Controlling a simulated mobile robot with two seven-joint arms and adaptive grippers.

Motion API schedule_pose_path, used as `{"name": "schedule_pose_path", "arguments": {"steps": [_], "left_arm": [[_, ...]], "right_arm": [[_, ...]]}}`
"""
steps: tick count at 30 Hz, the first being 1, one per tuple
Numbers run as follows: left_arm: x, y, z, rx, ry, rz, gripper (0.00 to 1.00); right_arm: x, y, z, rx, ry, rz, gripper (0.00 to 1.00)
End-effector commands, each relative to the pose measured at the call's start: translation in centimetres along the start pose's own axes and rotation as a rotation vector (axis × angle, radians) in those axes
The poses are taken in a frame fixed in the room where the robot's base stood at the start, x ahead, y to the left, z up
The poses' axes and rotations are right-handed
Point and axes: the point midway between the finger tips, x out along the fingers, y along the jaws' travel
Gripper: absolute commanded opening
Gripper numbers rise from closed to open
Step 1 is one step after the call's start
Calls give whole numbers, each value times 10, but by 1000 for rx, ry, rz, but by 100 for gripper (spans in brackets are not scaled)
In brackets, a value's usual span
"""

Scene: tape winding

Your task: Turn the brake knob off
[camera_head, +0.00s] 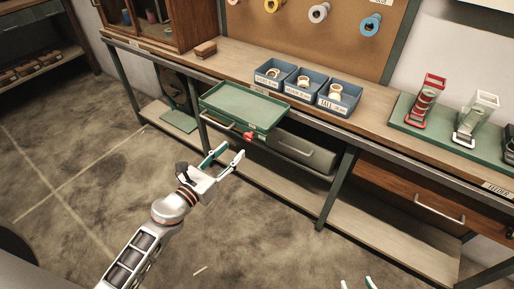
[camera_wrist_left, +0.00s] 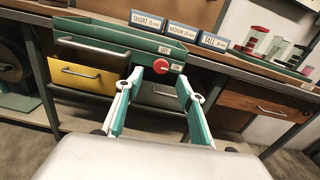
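The red brake knob (camera_head: 248,135) sits on the front of a green tray-like unit (camera_head: 225,97) under the bench edge. In the left wrist view the knob (camera_wrist_left: 161,67) is round and red, on a green panel with small pale labels above it and to its right; I cannot read them surely. My left gripper (camera_head: 230,153) is open and empty, in front of and a little below the knob. In the left wrist view its fingers (camera_wrist_left: 158,82) stand apart, with the knob between and beyond their tips. My right gripper (camera_head: 358,282) shows only its separated fingertips at the bottom edge.
Three blue bins (camera_head: 304,85) stand on the bench behind the green unit. A yellow drawer front (camera_wrist_left: 90,80) is left of the knob. A grey drawer (camera_head: 292,146) is to the right. Red and clear dispensers (camera_head: 426,103) stand far right. The floor is open.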

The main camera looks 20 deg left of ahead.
Motion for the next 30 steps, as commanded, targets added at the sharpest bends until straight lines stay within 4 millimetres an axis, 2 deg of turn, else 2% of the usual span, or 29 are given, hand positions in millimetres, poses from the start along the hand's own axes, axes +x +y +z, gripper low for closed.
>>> {"name": "schedule_pose_path", "arguments": {"steps": [5,10,19,24,30], "left_arm": [[8,1,1,56,0,-7,38],[31,1,4,55,-3,-6,38],[72,0,1,52,0,-5,38],[80,0,0,51,1,-6,38],[81,0,0,51,2,-6,38]], "right_arm": [[0,0,-2,0,3,0,40],[-1,-1,-6,3,7,-1,40],[-1,-5,2,8,-7,-8,40],[-2,-6,6,8,-14,-9,40],[-3,-6,6,8,-14,-9,40]]}}
